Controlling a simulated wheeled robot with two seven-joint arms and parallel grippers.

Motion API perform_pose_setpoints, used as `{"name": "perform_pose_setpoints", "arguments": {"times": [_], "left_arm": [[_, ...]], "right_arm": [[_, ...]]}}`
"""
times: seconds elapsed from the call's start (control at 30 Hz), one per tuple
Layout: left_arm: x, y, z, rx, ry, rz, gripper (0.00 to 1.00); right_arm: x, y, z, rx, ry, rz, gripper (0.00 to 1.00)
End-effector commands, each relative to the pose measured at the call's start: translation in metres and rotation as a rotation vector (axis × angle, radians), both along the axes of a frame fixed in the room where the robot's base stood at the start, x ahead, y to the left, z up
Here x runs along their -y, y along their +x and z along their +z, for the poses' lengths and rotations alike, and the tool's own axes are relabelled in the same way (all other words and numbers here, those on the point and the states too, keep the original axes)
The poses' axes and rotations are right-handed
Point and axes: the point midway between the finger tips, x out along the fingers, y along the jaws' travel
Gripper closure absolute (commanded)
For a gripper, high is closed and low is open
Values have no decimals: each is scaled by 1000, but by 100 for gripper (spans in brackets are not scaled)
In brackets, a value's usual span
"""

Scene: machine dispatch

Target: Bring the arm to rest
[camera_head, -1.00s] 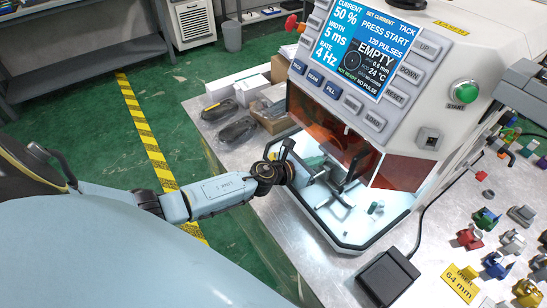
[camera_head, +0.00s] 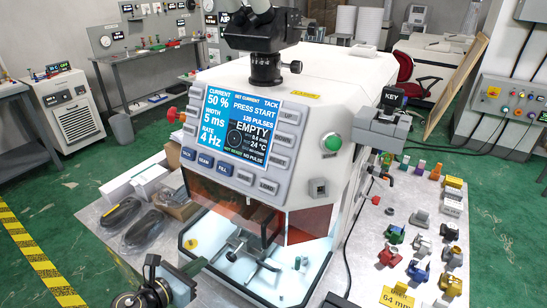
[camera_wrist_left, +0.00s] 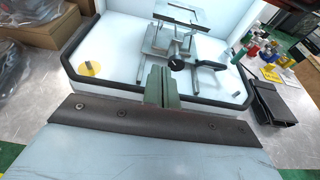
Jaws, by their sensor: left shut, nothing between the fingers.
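My left arm comes in at the bottom left of the head view, with only its wrist end showing. My left gripper (camera_head: 192,267) is just outside the front left of the welding machine's lit chamber (camera_head: 215,262). In the left wrist view its greenish fingers (camera_wrist_left: 158,86) are shut together, with nothing between them, and point toward the chamber. A metal fixture (camera_wrist_left: 178,45) stands inside the chamber, apart from the fingers. A small yellow disc (camera_wrist_left: 90,69) lies on the chamber floor at the left. My right gripper is not in view.
The machine's screen (camera_head: 240,122) reads EMPTY and PRESS START. Black cable coils (camera_head: 120,215) and boxes lie on the bench to the left. Several coloured parts (camera_head: 394,234) and a yellow 64 mm sign (camera_head: 397,297) are on the right. Open green floor lies left of the bench.

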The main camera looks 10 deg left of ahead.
Motion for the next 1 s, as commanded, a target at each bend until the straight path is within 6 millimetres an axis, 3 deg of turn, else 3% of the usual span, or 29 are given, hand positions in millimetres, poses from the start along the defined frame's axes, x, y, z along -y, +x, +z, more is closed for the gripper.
{"name": "perform_pose_setpoints", "arguments": {"times": [0.17, 0.37, 0.5, 0.6, 0.8, 1.0], "left_arm": [[7, -1, 15, -15, -206, 141, 100], [1, -22, 39, -120, -906, 651, 100], [-5, -63, 34, -239, -1419, 1072, 100], [-1, -98, 26, -322, -1701, 1349, 100], [18, -154, 20, -438, -2020, 1762, 100], [40, -198, 23, -522, -2183, 2087, 100]], "right_arm": [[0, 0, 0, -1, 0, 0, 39], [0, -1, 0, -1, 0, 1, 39], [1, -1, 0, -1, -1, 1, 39], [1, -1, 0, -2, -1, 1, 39], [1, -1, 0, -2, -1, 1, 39], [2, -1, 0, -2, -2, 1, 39]]}}
